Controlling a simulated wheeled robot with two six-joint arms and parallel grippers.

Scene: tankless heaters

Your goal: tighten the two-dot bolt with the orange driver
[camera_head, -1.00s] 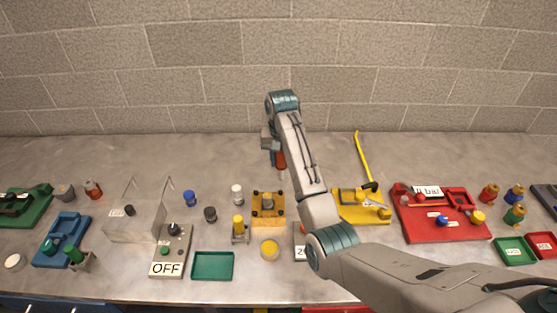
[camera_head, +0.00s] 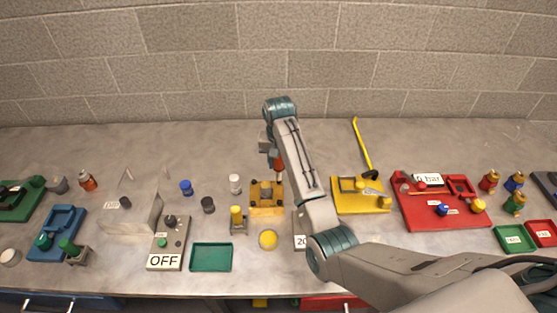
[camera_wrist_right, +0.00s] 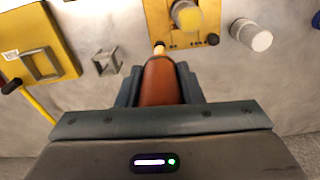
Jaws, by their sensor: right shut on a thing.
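My right gripper (camera_head: 272,158) is shut on the orange driver (camera_head: 278,162), which points down at the back right corner of the yellow block (camera_head: 267,211). In the right wrist view the driver's orange-brown handle (camera_wrist_right: 162,85) sits between the fingers, and its pale tip shows at the block's near edge (camera_wrist_right: 182,42). I cannot tell whether the tip touches a bolt. A dark bolt (camera_wrist_right: 213,39) sits at another corner of the block. Small dark dots mark the block's edge, too small to match surely to bolts. My left gripper is not in view.
The green tray (camera_head: 211,257) and yellow round piece (camera_head: 268,239) are in front.

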